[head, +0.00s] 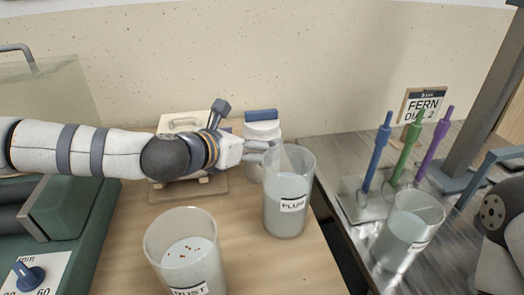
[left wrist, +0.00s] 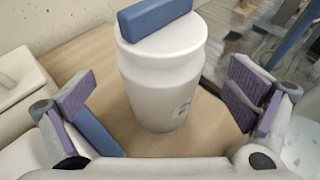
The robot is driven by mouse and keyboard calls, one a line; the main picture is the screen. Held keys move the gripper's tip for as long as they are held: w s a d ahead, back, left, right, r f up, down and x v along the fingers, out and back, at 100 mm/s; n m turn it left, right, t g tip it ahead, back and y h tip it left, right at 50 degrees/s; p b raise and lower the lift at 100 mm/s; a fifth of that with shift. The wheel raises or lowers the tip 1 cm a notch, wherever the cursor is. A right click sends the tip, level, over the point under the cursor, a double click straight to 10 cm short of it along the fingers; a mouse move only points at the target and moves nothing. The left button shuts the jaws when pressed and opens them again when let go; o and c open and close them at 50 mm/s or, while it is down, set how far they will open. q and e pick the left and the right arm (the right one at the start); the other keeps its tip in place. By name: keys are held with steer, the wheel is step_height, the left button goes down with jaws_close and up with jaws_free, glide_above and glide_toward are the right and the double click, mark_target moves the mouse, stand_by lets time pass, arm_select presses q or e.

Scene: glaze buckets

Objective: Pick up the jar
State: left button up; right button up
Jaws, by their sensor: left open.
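The jar (head: 262,128) is white with a blue bar handle on its lid. It stands upright at the back of the wooden table, behind the clear PLUM bucket, which partly hides it. My left gripper (head: 262,151) reaches it from the left and is open. In the left wrist view the jar (left wrist: 164,80) stands between and beyond the two spread purple-padded fingers (left wrist: 160,98), with gaps on both sides. I see no contact. My right gripper is not in view.
The PLUM bucket (head: 287,215) stands close to my left gripper. Another labelled bucket (head: 187,262) with red specks is in front. A white lidded box (head: 186,122) is behind my arm. On the metal table at right are a bucket (head: 408,235) and blue, green and purple upright tools (head: 407,150).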

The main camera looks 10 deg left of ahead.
mark_target(258, 122)
arm_select(q)
steer(key=x, duration=0.4)
steer(key=shift+w+d+f, duration=0.15)
steer(key=shift+w+f, duration=0.1)
steer(key=shift+r, duration=0.1)
steer(key=c, duration=1.6)
steer(key=shift+r, duration=0.15)
steer(key=shift+c, duration=0.3)
steer(key=shift+r, duration=1.9)
steer(key=s+a+r+p, duration=0.1)
steer(key=s+a+r, duration=0.1)
steer(key=s+r, duration=0.4)
steer(key=s+a+r+p, duration=0.1)
steer(key=s+a+r, duration=0.1)
steer(key=s+r, duration=0.5)
steer(key=shift+s+a+r, duration=0.15)
steer(key=shift+a+r, duration=0.15)
steer(key=shift+r, duration=0.85)
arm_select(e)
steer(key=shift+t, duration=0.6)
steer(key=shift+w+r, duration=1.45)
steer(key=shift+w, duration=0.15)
